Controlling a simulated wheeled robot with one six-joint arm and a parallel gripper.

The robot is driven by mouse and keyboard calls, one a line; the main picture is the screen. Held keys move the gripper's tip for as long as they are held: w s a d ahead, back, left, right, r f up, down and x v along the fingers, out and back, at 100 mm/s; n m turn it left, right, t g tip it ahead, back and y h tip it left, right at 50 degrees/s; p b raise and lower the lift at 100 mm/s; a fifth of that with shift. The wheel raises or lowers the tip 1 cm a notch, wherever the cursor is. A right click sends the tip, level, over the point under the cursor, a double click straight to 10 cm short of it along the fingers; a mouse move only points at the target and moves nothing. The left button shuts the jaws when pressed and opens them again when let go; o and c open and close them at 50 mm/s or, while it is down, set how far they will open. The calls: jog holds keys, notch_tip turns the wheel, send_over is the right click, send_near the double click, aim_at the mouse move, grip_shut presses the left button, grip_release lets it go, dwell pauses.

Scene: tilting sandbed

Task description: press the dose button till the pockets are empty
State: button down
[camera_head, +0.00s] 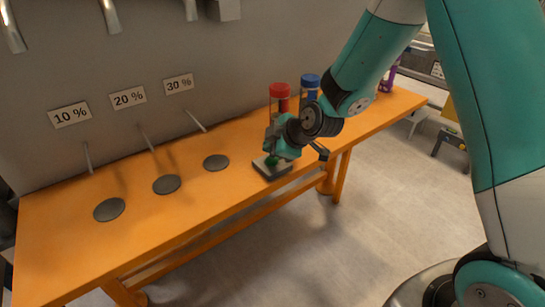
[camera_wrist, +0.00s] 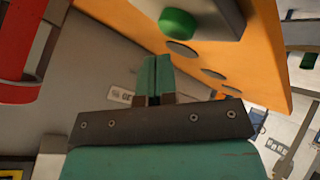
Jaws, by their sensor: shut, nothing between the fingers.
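The green dose button (camera_wrist: 178,23) sits on a grey box (camera_wrist: 217,12) in the wrist view. In the head view the button (camera_head: 271,161) shows on the box (camera_head: 273,171), on the orange table near its front edge. My gripper (camera_head: 274,146) is right above the button in the head view. In the wrist view my gripper (camera_wrist: 156,58) has its two teal fingers shut together and empty. The fingertips lie beside the button in that picture, with a gap between. From the head view I cannot tell whether they touch it. No pockets can be made out.
Three dark discs (camera_head: 167,184) lie to the left, below signs reading 10 %, 20 % and 30 % (camera_head: 179,85) on the grey wall.

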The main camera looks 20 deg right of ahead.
aim_at(271, 160)
jog(key=shift+r, duration=0.1)
jog(key=shift+r+p, duration=1.55)
jog(key=shift+r, duration=0.9)
jog(key=s+a+r+m+g+y, duration=0.1)
jog(key=s+a+r+m+g, duration=0.3)
jog(key=s+r, duration=0.6)
jog(key=s+r+m+g, duration=0.1)
jog(key=s+m+g, duration=0.1)
jog(key=s, duration=0.8)
jog(key=s+r+m+g+h, duration=0.1)
jog(key=s+m+g, duration=0.1)
jog(key=s, duration=0.8)
jog(key=shift+s+r, duration=0.25)
jog(key=shift+r, duration=0.05)
jog(key=shift+a, duration=0.1)
dwell(0.9)
